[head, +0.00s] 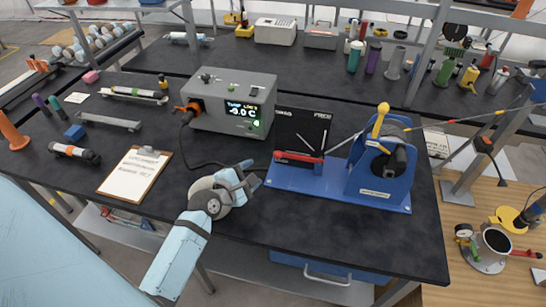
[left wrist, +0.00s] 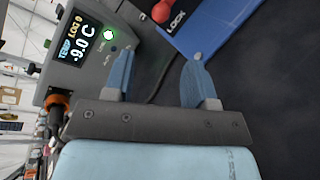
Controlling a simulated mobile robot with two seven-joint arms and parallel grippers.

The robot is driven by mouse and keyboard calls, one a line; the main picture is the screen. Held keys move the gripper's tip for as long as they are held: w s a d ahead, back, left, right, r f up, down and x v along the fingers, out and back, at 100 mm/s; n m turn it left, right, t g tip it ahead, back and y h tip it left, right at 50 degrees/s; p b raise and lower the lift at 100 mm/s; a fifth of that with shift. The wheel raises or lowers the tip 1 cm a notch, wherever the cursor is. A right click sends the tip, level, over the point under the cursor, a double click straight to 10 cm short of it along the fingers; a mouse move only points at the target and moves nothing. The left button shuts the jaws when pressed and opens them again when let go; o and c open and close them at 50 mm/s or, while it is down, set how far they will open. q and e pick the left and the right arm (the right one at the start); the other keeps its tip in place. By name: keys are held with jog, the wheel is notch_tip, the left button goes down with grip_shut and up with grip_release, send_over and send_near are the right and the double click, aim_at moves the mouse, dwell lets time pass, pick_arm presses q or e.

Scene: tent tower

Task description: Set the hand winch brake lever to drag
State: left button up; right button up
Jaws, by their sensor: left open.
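The hand winch (head: 380,168) is a blue housing with a drum, standing on a blue base plate (head: 335,192) at the right of the dark table. A yellow-knobbed lever (head: 379,120) stands up on it. A red-gripped lever (head: 298,157) lies low over the plate's left end. In the left wrist view, a red knob (left wrist: 162,11) shows at the top edge beside the word LOCK on the blue plate (left wrist: 205,22). My left gripper (head: 249,177) is open and empty, just left of the plate; its fingers (left wrist: 158,72) are apart from the lever. My right gripper is out of view.
A grey temperature box (head: 232,103) with a lit display stands behind my left gripper, its cable running over the table. A clipboard (head: 135,171) lies to the left. A black board (head: 300,130) is behind the plate. A rope runs right from the winch.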

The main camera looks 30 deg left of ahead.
aim_at(298, 158)
pick_arm(q)
jog(key=x, duration=1.1)
jog(key=shift+w+p, duration=0.1)
jog(key=shift+p, duration=0.2)
grip_shut()
